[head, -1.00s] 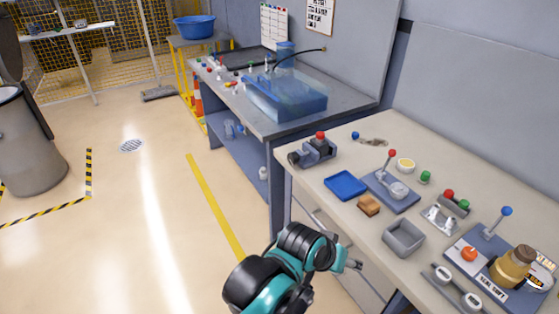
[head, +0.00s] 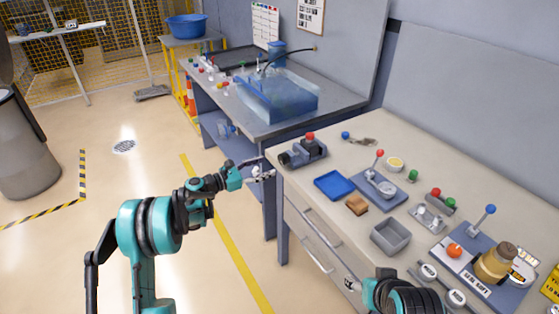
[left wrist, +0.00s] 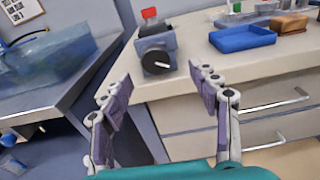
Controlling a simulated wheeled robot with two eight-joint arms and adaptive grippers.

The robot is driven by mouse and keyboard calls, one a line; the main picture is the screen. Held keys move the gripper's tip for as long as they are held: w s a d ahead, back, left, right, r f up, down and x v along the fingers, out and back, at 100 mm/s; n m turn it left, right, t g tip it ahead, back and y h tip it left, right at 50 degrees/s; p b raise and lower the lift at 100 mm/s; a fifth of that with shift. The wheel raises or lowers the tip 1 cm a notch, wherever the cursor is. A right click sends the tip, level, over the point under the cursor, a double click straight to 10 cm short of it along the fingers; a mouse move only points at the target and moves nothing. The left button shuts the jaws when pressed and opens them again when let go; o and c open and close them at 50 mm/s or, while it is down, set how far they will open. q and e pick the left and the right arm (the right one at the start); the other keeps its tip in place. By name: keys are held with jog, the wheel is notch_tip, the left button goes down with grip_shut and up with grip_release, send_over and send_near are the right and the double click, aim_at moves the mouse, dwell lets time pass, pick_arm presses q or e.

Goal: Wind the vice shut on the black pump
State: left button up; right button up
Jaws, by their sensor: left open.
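The grey vice (head: 304,152) sits at the near left corner of the beige bench. In the left wrist view the vice (left wrist: 160,38) faces me with its round black screw end (left wrist: 156,63). A dark piece with a red top (head: 310,136) stands in it; I cannot tell surely that this is the black pump, nor how tight the jaws are. My left gripper (head: 262,169) is open and empty, in front of the bench corner, left of and lower than the vice. In the left wrist view its fingers (left wrist: 160,83) are spread below the screw end, apart from it.
A blue tray (head: 334,185), a brown block (head: 357,205) and a grey bin (head: 390,236) lie right of the vice. A lever stand (head: 378,188) is behind them. A clear blue tank (head: 278,97) stands on the farther bench. My right arm shows at the bottom edge.

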aim_at(280, 161)
pick_arm(q)
jog(key=shift+n+h, duration=0.3)
jog(key=shift+n, duration=0.3)
jog(key=x, duration=0.2)
jog(key=b+x, duration=0.1)
jog(key=x, duration=0.1)
jog(key=f+b+x, duration=0.1)
jog(key=x, duration=0.1)
jog(key=shift+w+a+f, duration=0.1)
jog(key=shift+w+a, duration=0.05)
jog(key=shift+w, duration=0.35)
jog(key=shift+w+d, duration=0.45)
jog(key=shift+d, duration=0.1)
jog(key=c, duration=1.2)
